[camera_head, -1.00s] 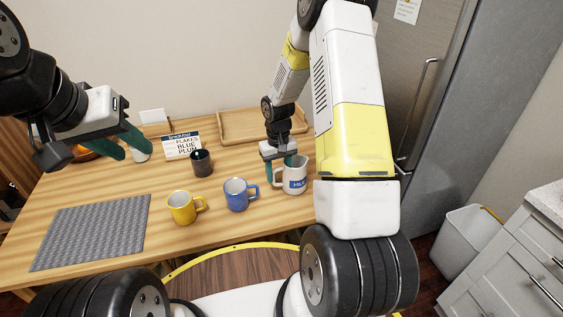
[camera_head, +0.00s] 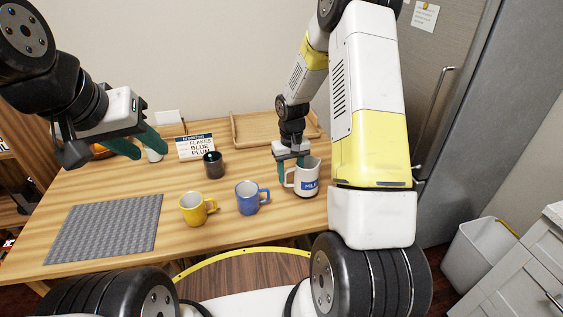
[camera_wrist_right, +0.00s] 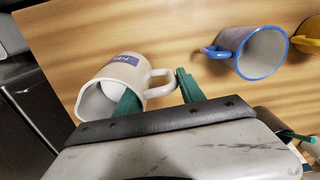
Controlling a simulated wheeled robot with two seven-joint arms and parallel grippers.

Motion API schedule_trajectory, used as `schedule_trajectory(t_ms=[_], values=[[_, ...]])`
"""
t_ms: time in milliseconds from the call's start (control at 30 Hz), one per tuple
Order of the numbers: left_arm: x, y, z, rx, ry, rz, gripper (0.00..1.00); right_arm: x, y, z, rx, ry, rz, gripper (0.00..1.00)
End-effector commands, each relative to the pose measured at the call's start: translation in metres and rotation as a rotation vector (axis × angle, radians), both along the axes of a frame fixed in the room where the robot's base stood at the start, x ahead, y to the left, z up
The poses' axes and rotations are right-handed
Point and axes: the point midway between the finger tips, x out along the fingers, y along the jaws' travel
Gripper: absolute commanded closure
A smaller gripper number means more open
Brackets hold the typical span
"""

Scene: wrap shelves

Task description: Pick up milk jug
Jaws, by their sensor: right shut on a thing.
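The milk jug (camera_head: 307,182) is white with a blue label and stands upright on the table at the right, as far as the head view shows. It also shows in the right wrist view (camera_wrist_right: 95,80). My right gripper (camera_head: 291,167) reaches down over its handle side. That gripper (camera_wrist_right: 157,95) is shut on the jug. My left gripper (camera_head: 140,143) is open and empty, at the left above the table's back.
A blue mug (camera_head: 246,199) stands just left of the jug, and a yellow mug (camera_head: 192,210) further left. A grey mat (camera_head: 105,228) lies front left.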

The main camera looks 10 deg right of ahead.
Motion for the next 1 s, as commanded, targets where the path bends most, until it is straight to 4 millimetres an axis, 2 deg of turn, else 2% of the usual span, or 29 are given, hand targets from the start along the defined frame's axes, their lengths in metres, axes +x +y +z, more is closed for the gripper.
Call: schedule_trajectory(t_ms=[200, 1000], values=[[0.0, 0.0, 0.0, 0.0, 0.0, 0.0, 0.64, 0.0, 0.0, 0.02, 0.0, -0.002, 0.002, 1.0], [0.0, 0.0, 0.0, 0.0, 0.0, 0.0, 0.64, -0.102, 0.028, 0.028, 0.0, 0.0, 0.002, 1.0]])
